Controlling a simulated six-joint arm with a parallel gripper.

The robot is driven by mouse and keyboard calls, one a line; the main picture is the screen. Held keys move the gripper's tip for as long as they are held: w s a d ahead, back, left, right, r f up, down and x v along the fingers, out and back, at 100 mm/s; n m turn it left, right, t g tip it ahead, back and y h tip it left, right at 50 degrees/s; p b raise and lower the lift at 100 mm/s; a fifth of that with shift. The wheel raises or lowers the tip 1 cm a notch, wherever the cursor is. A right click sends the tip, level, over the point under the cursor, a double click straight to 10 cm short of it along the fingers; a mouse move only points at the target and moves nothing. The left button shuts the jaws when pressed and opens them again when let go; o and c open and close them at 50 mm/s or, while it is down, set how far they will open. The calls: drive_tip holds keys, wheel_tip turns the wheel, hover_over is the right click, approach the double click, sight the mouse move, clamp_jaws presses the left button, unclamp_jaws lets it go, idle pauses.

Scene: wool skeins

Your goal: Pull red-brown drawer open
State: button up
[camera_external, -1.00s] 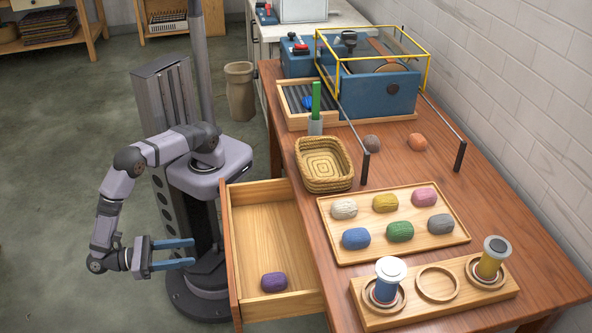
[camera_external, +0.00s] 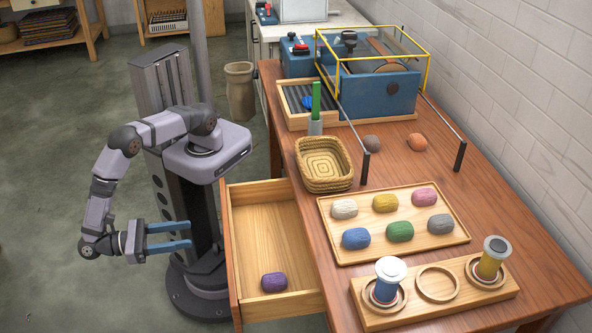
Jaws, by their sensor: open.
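The red-brown drawer (camera_external: 231,262) stands pulled out from the left side of the wooden table. Its pale wood inside shows, with a purple skein (camera_external: 274,282) lying near its front end. My gripper (camera_external: 190,236) is open and empty, with two blue fingers pointing right toward the drawer's outer face. It is to the left of the drawer and apart from it. The drawer's handle is not visible from this side.
On the table (camera_external: 478,176) are a wooden tray (camera_external: 455,237) of several skeins, a woven basket (camera_external: 325,183), a spool rack (camera_external: 437,304) and a blue machine with a yellow frame (camera_external: 385,92). Two loose skeins lie behind the tray. The floor left of my arm is clear.

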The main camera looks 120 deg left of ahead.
wheel_tip(320, 180, up, 5)
drive_tip(key=a+p, duration=0.1)
drive_tip(key=p, duration=0.3)
wheel_tip(320, 180, down, 9)
drive_tip(key=g+h, duration=0.3)
drive_tip(key=h, duration=0.1)
drive_tip(key=p+x, duration=0.1)
drive_tip(key=x, duration=0.6)
drive_tip(key=shift+w+p, duration=0.25)
drive_tip(key=shift+p, duration=0.1)
drive_tip(key=shift+d, duration=0.1)
